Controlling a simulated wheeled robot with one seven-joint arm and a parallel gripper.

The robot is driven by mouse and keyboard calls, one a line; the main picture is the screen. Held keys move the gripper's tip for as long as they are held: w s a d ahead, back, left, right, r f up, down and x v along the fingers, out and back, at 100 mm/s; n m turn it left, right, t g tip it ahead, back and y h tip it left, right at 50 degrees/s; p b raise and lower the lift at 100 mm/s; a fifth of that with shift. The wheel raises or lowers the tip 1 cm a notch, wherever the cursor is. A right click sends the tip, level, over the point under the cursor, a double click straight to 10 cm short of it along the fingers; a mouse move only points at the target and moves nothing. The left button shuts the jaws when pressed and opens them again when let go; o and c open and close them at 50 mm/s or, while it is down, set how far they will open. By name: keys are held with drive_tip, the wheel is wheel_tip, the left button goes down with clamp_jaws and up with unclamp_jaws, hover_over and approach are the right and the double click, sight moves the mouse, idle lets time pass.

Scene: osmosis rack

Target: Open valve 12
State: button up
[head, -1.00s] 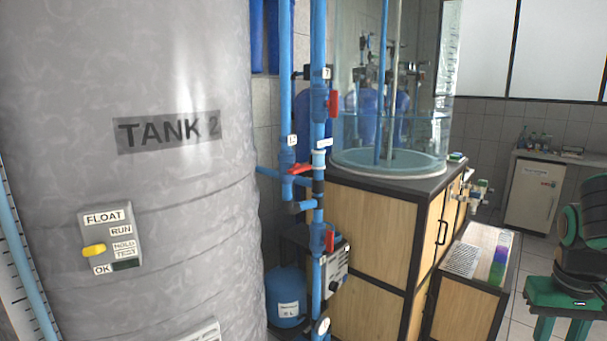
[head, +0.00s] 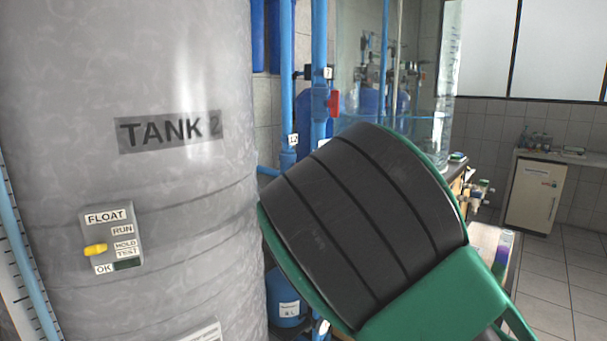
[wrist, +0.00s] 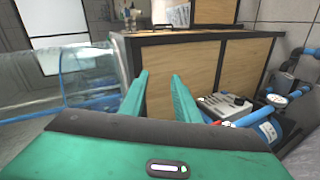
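In the head view, a small label on the left blue pipe (head: 287,95) seems to read 12, though it is tiny. The red handle just below that label is hidden behind my arm. A second red valve handle (head: 334,103) shows on the right blue pipe (head: 319,50), above my arm. In the wrist view, my gripper (wrist: 160,74) is open, with its two green fingers apart and nothing between them. A small red part (wrist: 228,124) shows right of the fingers, beside blue piping; I cannot tell which valve it belongs to.
The grey tank labelled TANK 2 (head: 60,150) fills the left, with a float switch box (head: 112,238). A wooden cabinet (wrist: 185,65) stands beyond the fingers, and a clear cylinder (wrist: 85,70) lies left in the wrist view. Floor is free at far right.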

drive_tip(key=a+r+n+t+y, duration=0.15)
drive_tip(key=a+r, duration=0.25)
drive_tip(key=a, duration=0.5)
drive_tip(key=s+a+r+n+t+y, duration=0.1)
drive_tip(key=a+r+n+t, duration=0.2)
drive_tip(key=a, duration=0.5)
drive_tip(key=a+r+n+t+y, duration=0.1)
drive_tip(key=a+r+n+t, duration=0.2)
drive_tip(key=a, duration=0.6)
drive_tip(key=shift+m+g, duration=0.35)
drive_tip(key=shift+m, duration=0.1)
drive_tip(key=x, duration=1)
drive_tip(key=shift+s+d+r, duration=0.1)
drive_tip(key=shift+d+r, duration=0.05)
drive_tip(key=shift+r, duration=0.05)
drive_tip(key=shift+h, duration=0.25)
drive_tip(key=shift+c, duration=0.2)
